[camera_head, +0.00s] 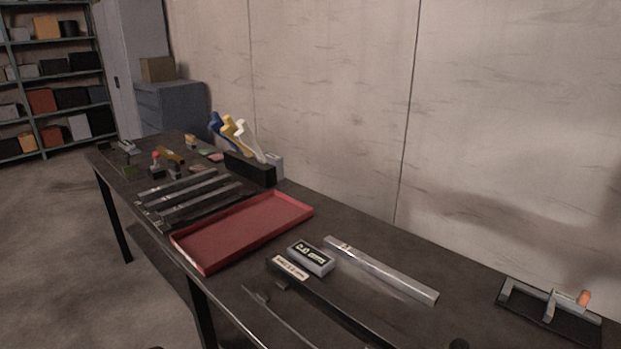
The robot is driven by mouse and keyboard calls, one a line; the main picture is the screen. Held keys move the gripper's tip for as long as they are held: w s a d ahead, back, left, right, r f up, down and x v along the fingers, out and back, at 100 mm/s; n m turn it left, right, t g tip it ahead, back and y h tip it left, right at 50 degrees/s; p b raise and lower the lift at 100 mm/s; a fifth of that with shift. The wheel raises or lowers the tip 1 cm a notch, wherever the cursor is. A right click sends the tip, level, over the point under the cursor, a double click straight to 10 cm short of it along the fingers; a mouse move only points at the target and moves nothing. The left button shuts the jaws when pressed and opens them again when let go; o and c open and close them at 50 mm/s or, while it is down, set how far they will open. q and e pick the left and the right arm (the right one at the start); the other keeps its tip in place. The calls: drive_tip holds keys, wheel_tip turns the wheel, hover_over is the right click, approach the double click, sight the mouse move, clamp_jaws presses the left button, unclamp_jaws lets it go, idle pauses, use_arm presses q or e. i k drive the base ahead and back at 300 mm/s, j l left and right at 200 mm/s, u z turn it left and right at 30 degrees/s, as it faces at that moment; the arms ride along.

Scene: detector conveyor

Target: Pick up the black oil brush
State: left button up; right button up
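I cannot pick out a black oil brush with certainty. A black holder (250,169) stands at the back of the table against the wall, with blue, yellow and white handled tools (241,133) upright in or behind it. A long dark bar (325,303) lies in the near part of the table, and a thin dark rod (277,314) lies left of it; what they are is unclear. A small dark rounded shape (460,344) is cut off by the bottom edge. Neither of my grippers is in view.
An empty red tray (245,232) lies mid-table. Metal bars (190,195) lie beyond it. A grey labelled box (311,257) and a silver bar (380,270) are nearer. A black fixture (550,314) is at the right. The wall borders the table's back.

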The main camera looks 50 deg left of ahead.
sight(176, 173)
drive_tip(key=u, duration=2.4)
drive_tip(key=i+j+z, duration=0.1)
drive_tip(key=i+j, duration=0.15)
drive_tip(key=i+j+z, duration=0.1)
drive_tip(key=i+j, duration=0.15)
drive_tip(key=j, duration=0.2)
drive_tip(key=i+j+z, duration=0.1)
drive_tip(key=j, duration=0.25)
drive_tip(key=i, duration=0.1)
